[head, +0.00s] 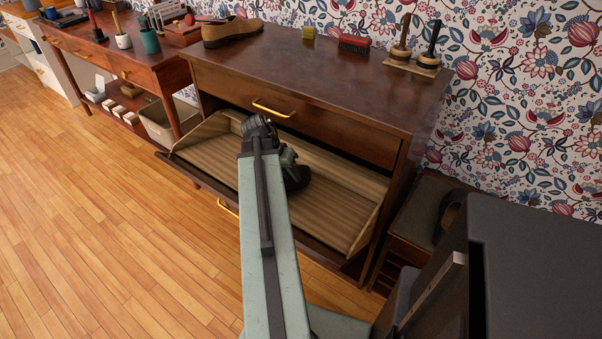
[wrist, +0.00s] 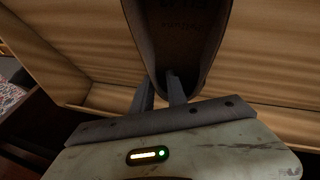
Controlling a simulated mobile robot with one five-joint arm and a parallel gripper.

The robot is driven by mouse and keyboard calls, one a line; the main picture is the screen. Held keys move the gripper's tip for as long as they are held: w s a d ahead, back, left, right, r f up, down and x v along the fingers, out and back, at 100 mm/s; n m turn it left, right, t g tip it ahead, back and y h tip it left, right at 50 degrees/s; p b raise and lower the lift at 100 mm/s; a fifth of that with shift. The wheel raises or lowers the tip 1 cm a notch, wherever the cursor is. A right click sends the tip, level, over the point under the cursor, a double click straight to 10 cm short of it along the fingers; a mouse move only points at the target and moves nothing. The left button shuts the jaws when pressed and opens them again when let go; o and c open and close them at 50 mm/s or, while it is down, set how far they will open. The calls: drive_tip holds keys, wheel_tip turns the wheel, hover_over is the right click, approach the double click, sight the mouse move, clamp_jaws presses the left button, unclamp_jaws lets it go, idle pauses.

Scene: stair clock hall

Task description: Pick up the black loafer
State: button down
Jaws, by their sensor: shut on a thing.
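The black loafer (wrist: 185,40) fills the top of the wrist view, its opening and dark insole facing the camera. My gripper (wrist: 160,84) is shut on its near rim, with one finger inside the opening and the other outside. In the head view a dark part of the loafer (head: 297,180) shows beside my arm, over the tilted-out ribbed compartment of the wooden shoe cabinet (head: 330,92). My arm hides most of the loafer there. I cannot tell whether it still touches the ribbed surface (head: 335,205).
On the cabinet top are a brown shoe (head: 232,30), a red brush (head: 355,43), a yellow block (head: 308,32) and wooden stands (head: 415,55). A side table (head: 125,60) stands left. A dark-cushioned bench (head: 425,205) is at right. Floor (head: 110,220) at left is clear.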

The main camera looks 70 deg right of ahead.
drive_tip(key=w+a+r+p, duration=0.1)
drive_tip(key=w+a, duration=0.1)
drive_tip(key=w+a+r+p, duration=0.2)
drive_tip(key=w, duration=0.1)
drive_tip(key=w+a+r+p, duration=0.1)
drive_tip(key=w+a+r, duration=0.1)
drive_tip(key=shift+w+a+r, duration=0.15)
drive_tip(key=shift+w+a, duration=0.05)
drive_tip(key=shift+a, duration=0.1)
